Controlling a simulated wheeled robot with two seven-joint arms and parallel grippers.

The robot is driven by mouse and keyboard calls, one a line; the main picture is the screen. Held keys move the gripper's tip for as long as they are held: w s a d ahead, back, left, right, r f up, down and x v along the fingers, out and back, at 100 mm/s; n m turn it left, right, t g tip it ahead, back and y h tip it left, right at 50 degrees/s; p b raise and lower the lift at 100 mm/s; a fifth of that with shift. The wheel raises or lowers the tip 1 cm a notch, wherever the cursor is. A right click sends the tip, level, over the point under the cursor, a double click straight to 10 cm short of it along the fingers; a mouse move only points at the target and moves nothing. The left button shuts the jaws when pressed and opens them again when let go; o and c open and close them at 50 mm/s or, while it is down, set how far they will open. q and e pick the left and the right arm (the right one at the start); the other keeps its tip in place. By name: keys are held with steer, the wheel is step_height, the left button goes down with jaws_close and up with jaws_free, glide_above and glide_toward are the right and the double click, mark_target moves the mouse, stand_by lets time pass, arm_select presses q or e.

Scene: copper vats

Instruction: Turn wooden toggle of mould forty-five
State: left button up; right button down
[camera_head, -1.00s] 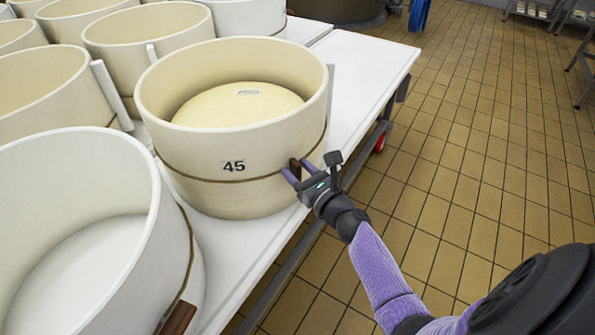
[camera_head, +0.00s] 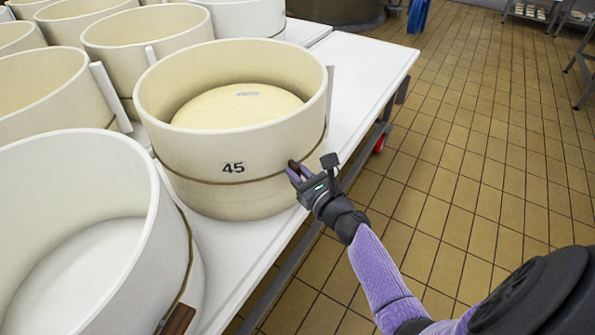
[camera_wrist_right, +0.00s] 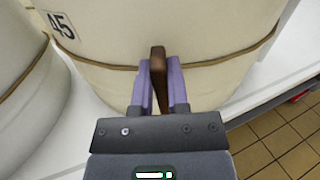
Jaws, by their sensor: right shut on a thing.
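Mould forty-five (camera_head: 215,150) is a cream round mould with a "45" label and a cord around it, standing on the white table with a pale cheese inside. Its brown wooden toggle (camera_wrist_right: 158,75) sits on the cord at the mould's right front side. My right gripper (camera_head: 296,170) is shut on the toggle, with a purple finger on each side of it. In the right wrist view the toggle stands upright between the fingertips (camera_wrist_right: 160,78). In the head view the gripper mostly hides the toggle. My left gripper is not in view.
A white mould (camera_head: 75,240) with its own brown toggle (camera_head: 178,319) stands close at the front left. Several other moulds crowd the table behind and left. The white table edge (camera_head: 372,95) runs along the right, with open tiled floor (camera_head: 470,170) beyond.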

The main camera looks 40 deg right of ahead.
steer(key=n, duration=0.1)
steer(key=n+b, duration=0.1)
steer(key=n, duration=0.1)
steer(key=shift+a+f, duration=0.2)
steer(key=shift+a, duration=0.05)
steer(key=n+b, duration=0.1)
steer(key=n, duration=0.1)
steer(key=n+b, duration=0.1)
steer(key=n, duration=0.2)
steer(key=a+f+n+b, duration=0.1)
steer(key=n+b, duration=0.1)
steer(key=n, duration=0.3)
steer(key=shift+f+n+b, duration=0.1)
steer(key=shift+n+b, duration=0.3)
steer(key=shift+a+f+n, duration=0.1)
steer(key=shift+n, duration=0.9)
steer(key=shift+f+n+b, duration=0.1)
steer(key=shift+n+b, duration=0.3)
steer(key=shift+n, duration=0.3)
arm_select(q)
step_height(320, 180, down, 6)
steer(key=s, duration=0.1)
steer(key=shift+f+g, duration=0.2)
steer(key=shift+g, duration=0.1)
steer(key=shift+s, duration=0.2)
